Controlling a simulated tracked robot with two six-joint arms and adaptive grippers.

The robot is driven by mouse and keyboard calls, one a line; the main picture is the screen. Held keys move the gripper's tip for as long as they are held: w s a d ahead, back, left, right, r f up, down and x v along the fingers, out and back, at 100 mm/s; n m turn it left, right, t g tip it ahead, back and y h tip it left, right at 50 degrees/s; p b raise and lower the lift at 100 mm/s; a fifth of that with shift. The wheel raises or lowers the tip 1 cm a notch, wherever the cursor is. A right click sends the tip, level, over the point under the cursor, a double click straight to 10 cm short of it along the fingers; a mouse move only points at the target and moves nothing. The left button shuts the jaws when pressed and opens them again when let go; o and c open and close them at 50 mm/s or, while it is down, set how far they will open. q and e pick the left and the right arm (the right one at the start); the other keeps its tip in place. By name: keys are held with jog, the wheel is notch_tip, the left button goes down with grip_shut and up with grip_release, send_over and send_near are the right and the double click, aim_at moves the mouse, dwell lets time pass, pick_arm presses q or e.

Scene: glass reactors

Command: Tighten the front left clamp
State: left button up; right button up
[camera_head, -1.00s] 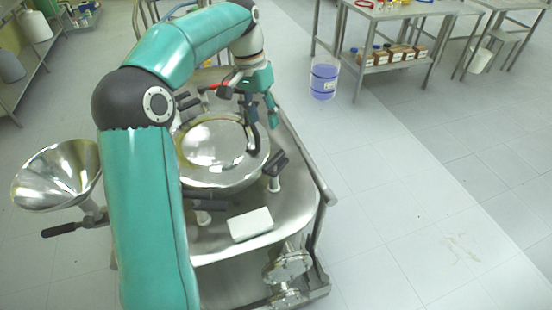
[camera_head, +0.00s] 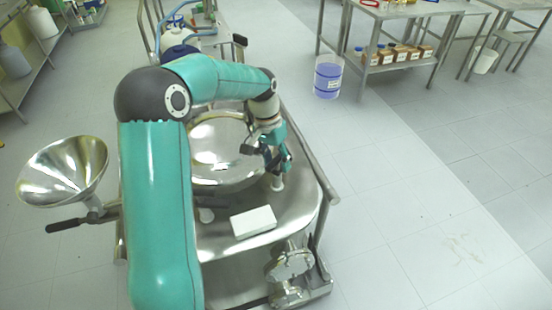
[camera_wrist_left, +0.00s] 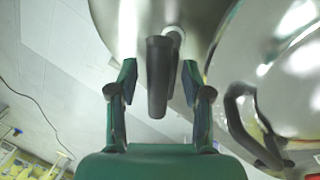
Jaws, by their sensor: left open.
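The steel reactor vessel with its shiny round lid (camera_head: 222,150) stands in the middle of the head view; the lid also fills the right of the left wrist view (camera_wrist_left: 295,60). My left gripper (camera_head: 281,153) is low at the lid's right edge, over a clamp whose white post (camera_head: 277,183) shows below it. In the left wrist view, the clamp's dark handle (camera_wrist_left: 158,75) lies between the two open fingers (camera_wrist_left: 158,82), with gaps on both sides. My left arm hides part of the vessel's left side. My right gripper is not in view.
A black curved lid handle (camera_wrist_left: 250,125) is close to the right finger. A white box (camera_head: 253,221) lies on the steel cart top (camera_head: 225,243). A steel funnel (camera_head: 63,172) stands left of my arm.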

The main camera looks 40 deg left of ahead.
pick_arm(q)
grip_shut()
